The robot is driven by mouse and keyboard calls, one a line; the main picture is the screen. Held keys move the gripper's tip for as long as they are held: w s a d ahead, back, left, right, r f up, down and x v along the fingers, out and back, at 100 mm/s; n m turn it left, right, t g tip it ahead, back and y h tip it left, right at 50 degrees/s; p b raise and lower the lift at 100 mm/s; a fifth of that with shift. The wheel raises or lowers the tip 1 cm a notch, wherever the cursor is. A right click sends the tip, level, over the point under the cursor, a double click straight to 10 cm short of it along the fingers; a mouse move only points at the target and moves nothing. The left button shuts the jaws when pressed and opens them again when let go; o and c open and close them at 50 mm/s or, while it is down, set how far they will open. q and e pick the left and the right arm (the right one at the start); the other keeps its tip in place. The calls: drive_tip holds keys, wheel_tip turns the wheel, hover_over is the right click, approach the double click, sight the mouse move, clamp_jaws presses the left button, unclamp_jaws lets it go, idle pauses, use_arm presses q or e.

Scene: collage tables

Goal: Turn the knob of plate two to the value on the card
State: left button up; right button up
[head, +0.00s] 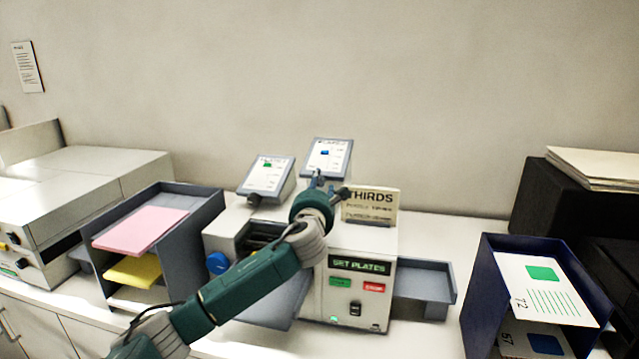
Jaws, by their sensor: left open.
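Two tilted plates stand on top of a white machine (344,256). The left plate (283,175) bears a green mark and a dark knob (255,199) at its lower edge. The right plate (338,160) bears a blue mark; its knob is hidden or not distinguishable behind my gripper. I cannot read which plate is number two. A card (385,196) headed THIRDS stands right of the gripper; its smaller lines are too blurred to read. My left gripper (328,184) is open at the lower edge of the right plate; contact cannot be told. My right gripper is not in view.
The machine's display (360,265) reads SET PLATES, above green and red buttons. A grey tray rack (205,215) with pink and yellow paper stands left. A grey side tray (440,292) and a blue rack (484,285) with printed sheets stand right.

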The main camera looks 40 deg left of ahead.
use_arm(q)
drive_tip(key=shift+a, duration=0.3)
drive_tip(key=shift+d, duration=0.25)
drive_tip(key=c, duration=0.6)
clamp_jaws()
drive_tip(key=shift+f, duration=0.1)
drive_tip(key=shift+f, duration=0.15)
